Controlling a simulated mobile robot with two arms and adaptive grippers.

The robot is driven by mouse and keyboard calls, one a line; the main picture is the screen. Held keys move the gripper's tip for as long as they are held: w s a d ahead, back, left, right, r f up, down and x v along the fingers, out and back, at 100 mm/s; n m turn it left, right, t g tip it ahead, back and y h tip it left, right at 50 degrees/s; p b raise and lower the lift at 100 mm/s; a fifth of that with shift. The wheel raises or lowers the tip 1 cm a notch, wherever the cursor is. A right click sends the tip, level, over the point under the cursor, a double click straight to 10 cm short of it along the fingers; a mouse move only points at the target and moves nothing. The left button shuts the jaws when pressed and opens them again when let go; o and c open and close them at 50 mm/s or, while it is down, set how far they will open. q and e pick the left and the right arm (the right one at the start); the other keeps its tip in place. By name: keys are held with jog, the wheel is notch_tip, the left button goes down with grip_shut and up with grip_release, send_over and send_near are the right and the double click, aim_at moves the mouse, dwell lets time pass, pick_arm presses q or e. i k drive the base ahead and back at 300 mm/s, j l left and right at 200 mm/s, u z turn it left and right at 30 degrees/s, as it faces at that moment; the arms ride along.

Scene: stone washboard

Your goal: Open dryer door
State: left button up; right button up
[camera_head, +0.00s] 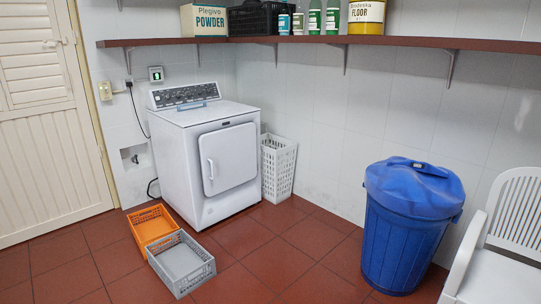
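The dryer (183,158) is a white machine standing in the back corner under the wall shelf. Its door (231,158) is a white square panel on the front face and looks shut. A light vertical handle (210,171) sits on the door's left side. The control panel (183,95) with dark markings is at the top back. A small blue-grey item (191,106) lies on the dryer's top. Neither of my grippers shows in the head view.
An orange crate (141,216) and a grey crate (206,270) lie on the floor in front of the dryer's left side. A white basket (287,148) stands right of it. A blue bin (384,249) and white chair (521,210) are at right. Red-tiled floor (265,245) is clear before the door.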

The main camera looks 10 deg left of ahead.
aim_at(228, 160)
jog(key=i+u, duration=0.15)
jog(key=i, duration=1.05)
jog(key=i+u, duration=0.15)
jog(key=i, duration=1.1)
